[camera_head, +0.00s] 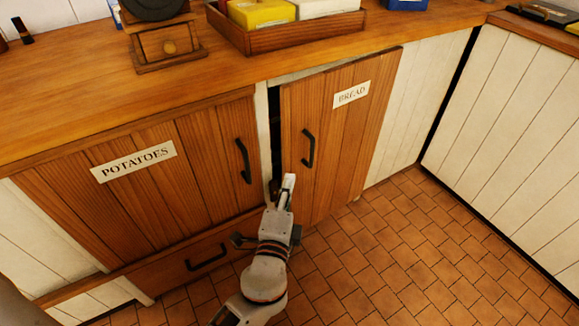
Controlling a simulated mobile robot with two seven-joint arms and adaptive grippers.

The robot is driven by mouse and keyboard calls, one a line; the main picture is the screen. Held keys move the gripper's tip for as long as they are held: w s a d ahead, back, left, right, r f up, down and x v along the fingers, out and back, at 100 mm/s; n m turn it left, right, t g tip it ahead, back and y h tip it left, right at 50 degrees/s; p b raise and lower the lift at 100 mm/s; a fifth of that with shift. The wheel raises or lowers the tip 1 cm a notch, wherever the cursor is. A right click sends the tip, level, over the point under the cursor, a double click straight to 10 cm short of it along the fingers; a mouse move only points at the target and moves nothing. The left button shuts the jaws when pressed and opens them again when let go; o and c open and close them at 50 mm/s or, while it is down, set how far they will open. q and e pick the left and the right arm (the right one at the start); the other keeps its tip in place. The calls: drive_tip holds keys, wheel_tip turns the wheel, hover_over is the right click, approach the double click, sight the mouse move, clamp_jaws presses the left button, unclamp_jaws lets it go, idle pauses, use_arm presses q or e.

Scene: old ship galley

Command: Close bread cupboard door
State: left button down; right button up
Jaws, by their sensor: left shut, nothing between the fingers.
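The bread cupboard door (345,135) is a wooden plank door with a white BREAD label (351,94) and a dark vertical handle (308,149). It stands slightly ajar: a dark gap (275,125) shows along its left edge, on the handle side. My left gripper (288,183) is shut and empty. Its tip is in front of the lower left part of the door, below the handle, close to the gap. I cannot tell whether it touches the door. My right gripper is not in view.
The potatoes cupboard (70,200) is left of the bread door, with a drawer (170,265) below it. The wooden counter (80,105) above holds a tray (305,36) and a wooden grinder (168,45). White panelling (505,150) stands at the right. The tiled floor (420,240) is clear.

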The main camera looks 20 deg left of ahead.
use_arm(q)
approach(288, 138)
drive_tip(key=w+d, duration=0.2)
drive_tip(key=w, duration=0.2)
drive_tip(key=a, duration=0.1)
drive_tip(key=w+a, duration=0.1)
drive_tip(key=shift+w+a, duration=0.2)
drive_tip(key=shift+a, duration=0.15)
drive_tip(key=shift+w+a, duration=0.2)
drive_tip(key=shift+a, duration=0.05)
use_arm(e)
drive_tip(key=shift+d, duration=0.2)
use_arm(q)
drive_tip(key=shift+f, duration=0.1)
drive_tip(key=w+a, duration=0.1)
drive_tip(key=a, duration=0.2)
drive_tip(key=w+a, duration=0.1)
drive_tip(key=shift+w+a, duration=0.35)
drive_tip(key=shift+w, duration=0.05)
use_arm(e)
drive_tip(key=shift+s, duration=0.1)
use_arm(q)
drive_tip(key=shift+r, duration=0.2)
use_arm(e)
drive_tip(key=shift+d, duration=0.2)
